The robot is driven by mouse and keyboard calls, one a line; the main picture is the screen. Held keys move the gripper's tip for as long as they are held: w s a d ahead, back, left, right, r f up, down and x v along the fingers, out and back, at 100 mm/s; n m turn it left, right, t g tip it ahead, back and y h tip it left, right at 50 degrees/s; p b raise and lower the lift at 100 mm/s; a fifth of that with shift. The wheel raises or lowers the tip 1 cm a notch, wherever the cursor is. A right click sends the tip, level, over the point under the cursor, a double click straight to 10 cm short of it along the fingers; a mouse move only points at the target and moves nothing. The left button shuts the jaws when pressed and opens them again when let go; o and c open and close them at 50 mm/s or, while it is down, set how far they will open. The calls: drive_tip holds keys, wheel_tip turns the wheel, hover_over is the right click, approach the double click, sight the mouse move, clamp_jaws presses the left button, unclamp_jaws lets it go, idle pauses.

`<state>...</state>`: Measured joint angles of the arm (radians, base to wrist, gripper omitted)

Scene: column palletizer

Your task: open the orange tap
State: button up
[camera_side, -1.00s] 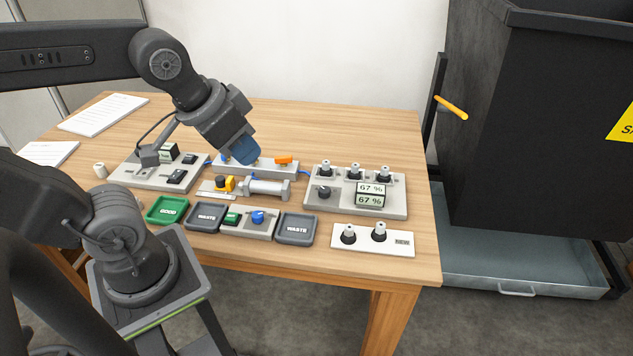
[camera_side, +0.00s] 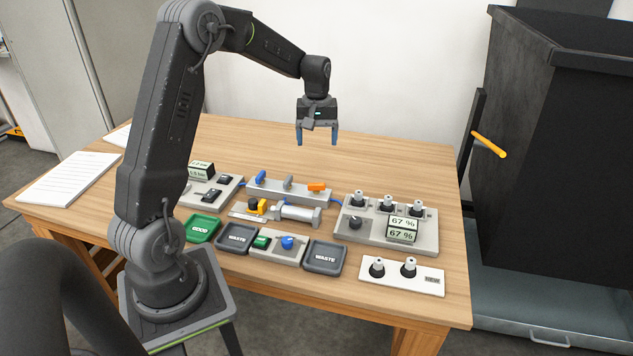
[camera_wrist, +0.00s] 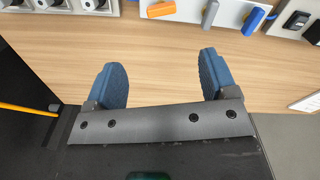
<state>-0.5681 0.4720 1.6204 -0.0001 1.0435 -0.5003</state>
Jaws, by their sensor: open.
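The orange tap (camera_side: 317,187) is a small orange handle at the right end of a grey manifold bar (camera_side: 300,195) on the table. A grey handle (camera_side: 288,182) and a blue handle (camera_side: 261,176) stand to its left on the same bar. In the wrist view the orange tap (camera_wrist: 161,9) lies at the top edge, its long side roughly along the bar. My gripper (camera_side: 317,140) is open and empty, held in the air above the back of the table, above and apart from the tap. Its blue fingers also show in the wrist view (camera_wrist: 160,82).
A dark bin (camera_side: 550,150) stands right. The table's back is clear.

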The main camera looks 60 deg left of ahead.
sight(316, 184)
drive_tip(key=f, duration=1.4)
drive_tip(key=shift+a+f, duration=0.1)
drive_tip(key=shift+a, duration=0.1)
drive_tip(key=shift+c, duration=0.4)
drive_tip(key=c, duration=0.9)
drive_tip(key=shift+o, duration=0.2)
drive_tip(key=shift+m, duration=1.7)
drive_tip(key=o, duration=0.9)
drive_tip(key=shift+o, duration=0.2)
wheel_tip(316, 184, up, 14)
